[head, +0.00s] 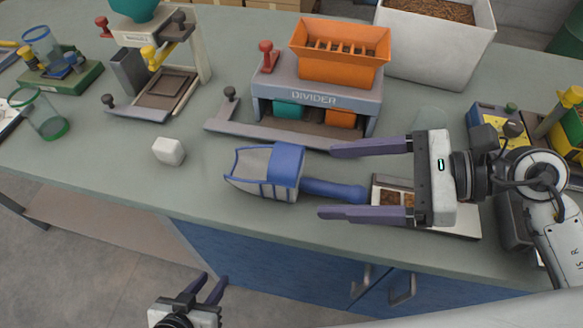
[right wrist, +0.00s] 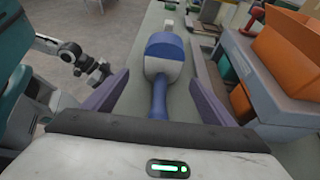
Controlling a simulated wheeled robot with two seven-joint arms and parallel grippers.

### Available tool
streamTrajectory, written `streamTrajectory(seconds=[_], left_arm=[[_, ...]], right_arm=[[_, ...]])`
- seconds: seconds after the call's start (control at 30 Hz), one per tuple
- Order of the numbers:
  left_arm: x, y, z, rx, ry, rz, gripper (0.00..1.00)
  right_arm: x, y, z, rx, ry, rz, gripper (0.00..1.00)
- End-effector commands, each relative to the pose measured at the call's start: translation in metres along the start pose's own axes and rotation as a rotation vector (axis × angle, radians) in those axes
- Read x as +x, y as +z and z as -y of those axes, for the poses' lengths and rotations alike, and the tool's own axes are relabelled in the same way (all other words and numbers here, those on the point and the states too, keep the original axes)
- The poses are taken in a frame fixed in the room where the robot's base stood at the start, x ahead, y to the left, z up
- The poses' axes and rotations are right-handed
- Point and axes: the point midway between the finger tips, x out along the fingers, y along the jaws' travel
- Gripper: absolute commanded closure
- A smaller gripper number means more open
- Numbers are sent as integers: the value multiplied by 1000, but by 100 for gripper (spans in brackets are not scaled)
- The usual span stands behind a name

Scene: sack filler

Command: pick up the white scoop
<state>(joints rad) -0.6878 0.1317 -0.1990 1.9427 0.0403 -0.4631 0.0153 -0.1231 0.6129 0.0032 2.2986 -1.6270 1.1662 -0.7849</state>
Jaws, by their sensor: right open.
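The white scoop (head: 247,168) has a broad blue band and a blue handle (head: 335,190). It lies on the counter with its mouth to the left. It also shows in the right wrist view (right wrist: 162,69), its handle running toward the gripper. My right gripper (head: 328,181) is open, with its purple fingers on either side of the handle, in line with it. In the right wrist view (right wrist: 157,90) gaps show between the handle and both fingers. My left gripper (head: 211,281) is open and empty, in front of the counter's edge, away from the scoop.
A grey divider (head: 315,97) with an orange hopper (head: 340,68) stands behind the scoop. A small white block (head: 168,151) lies to its left. A tray (head: 455,217) with brown pieces lies under my right gripper. The counter (head: 120,160) is clear at the front left.

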Motion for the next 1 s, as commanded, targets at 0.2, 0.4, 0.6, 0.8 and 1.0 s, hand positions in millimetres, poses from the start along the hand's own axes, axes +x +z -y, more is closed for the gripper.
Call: streamTrajectory(seconds=[0.2, 0.4, 0.6, 0.8, 1.0], left_arm=[[-4, 4, -1, -3, 1, 9, 69], [-9, 1, 0, -6, -1, 13, 69], [-9, -2, 4, -6, -8, 8, 69], [-7, -8, 6, -4, -10, -2, 69], [-7, -7, 6, -4, -9, -2, 69]], right_arm=[[20, 2, 1, 0, -1, 2, 22], [47, 4, 5, 2, 1, 5, 22], [68, 0, 5, 0, 0, 0, 22], [69, 0, 5, -1, -1, 0, 22], [69, 0, 5, -1, -1, 0, 49]])
